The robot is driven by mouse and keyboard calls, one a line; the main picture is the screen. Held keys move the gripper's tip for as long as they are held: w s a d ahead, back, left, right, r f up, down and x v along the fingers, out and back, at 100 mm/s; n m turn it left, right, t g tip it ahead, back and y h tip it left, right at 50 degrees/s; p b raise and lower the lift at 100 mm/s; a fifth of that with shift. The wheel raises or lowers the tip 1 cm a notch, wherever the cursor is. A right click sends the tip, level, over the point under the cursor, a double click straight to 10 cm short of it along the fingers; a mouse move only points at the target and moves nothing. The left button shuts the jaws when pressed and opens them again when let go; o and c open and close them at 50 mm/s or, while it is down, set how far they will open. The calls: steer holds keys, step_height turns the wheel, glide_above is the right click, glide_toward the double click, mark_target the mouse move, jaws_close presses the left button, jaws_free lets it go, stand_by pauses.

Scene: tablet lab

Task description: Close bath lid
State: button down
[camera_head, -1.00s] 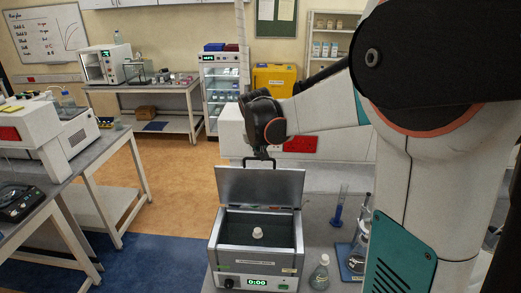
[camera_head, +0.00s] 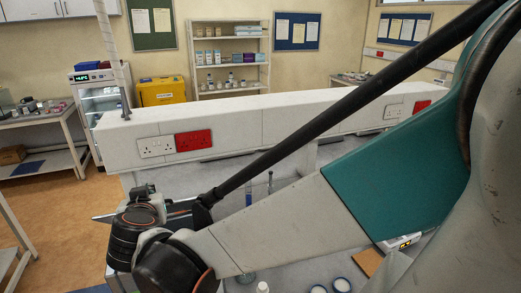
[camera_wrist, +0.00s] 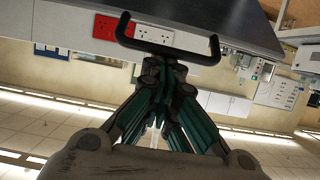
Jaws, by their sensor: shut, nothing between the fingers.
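In the wrist view, the underside or face of a dark grey panel, which looks like the bath lid (camera_wrist: 215,17), fills the top. Its black handle (camera_wrist: 213,50) is a wide bracket just beyond my gripper (camera_wrist: 165,75). My fingers are shut with nothing between them and overlap the handle's middle in the picture; I cannot tell if they touch it. In the head view, my wrist and arm cover the bath. A thin grey edge (camera_head: 102,217) left of my wrist may be the lid. The lid's angle and the bath's tank cannot be seen.
A long white bench upstand (camera_head: 250,118) with a red socket plate (camera_head: 194,140) runs behind the arm. A yellow cabinet (camera_head: 162,91) stands farther back.

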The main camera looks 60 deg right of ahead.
steer(key=s+a+f+t+h+b, duration=0.1)
steer(key=s+f+b, duration=0.3)
steer(key=f+b, duration=0.5)
steer(key=s+a+f+t+h+b, duration=0.1)
steer(key=s+a+f+t+b, duration=0.2)
steer(key=f+b, duration=0.7)
steer(key=shift+s+a+h+b, duration=0.3)
steer(key=shift+s+a+b, duration=0.35)
steer(key=shift+b, duration=0.7)
steer(key=shift+d+f, duration=0.1)
steer(key=shift+f, duration=0.05)
step_height(320, 180, up, 5)
steer(key=p, duration=0.4)
steer(key=s+a+f+b, duration=0.4)
steer(key=s, duration=0.2)
steer(key=shift+s+a+f, duration=0.25)
steer(key=shift+s+a, duration=0.05)
steer(key=shift+a, duration=0.1)
